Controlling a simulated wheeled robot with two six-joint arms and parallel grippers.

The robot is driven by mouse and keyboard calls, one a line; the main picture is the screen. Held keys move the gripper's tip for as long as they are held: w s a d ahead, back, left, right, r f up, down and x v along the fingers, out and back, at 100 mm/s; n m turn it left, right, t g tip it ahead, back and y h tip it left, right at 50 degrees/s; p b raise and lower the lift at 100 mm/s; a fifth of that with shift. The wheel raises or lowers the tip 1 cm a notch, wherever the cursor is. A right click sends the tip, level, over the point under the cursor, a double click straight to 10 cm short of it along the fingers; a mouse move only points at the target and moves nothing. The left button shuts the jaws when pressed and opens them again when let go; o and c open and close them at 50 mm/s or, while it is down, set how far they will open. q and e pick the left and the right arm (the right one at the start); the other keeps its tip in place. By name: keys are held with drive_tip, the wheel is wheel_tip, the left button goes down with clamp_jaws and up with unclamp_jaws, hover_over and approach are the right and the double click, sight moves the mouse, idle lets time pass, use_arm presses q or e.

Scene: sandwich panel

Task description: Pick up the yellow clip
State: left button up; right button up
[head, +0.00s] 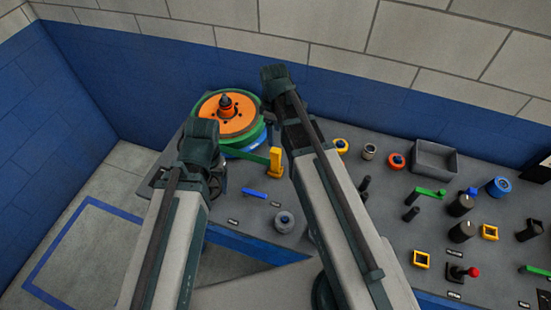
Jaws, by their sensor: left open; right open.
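A yellow clip (275,162) stands upright on the grey panel, beside the right side of a round stack with an orange disc (238,124) on a green one (205,106). A green strip meets the clip from the left. My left gripper (208,150) is open, left of the clip and in front of the stack; its fingertips are hard to make out. My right gripper (276,78) is open, above and behind the clip in the picture, and its arm passes just right of the clip. I see nothing held in either.
A blue handle (254,194) and a grey knob (284,222) lie in front of the clip. A wall stands behind.

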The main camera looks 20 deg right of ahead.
sight(276, 156)
wheel_tip(276, 156, down, 8)
drive_tip(key=b, duration=0.8)
drive_tip(key=shift+w+f, duration=0.1)
drive_tip(key=shift+f, duration=0.15)
drive_tip(key=f+b, duration=0.5)
drive_tip(key=shift+d+f, duration=0.15)
drive_tip(key=shift+d, duration=0.1)
clamp_jaws()
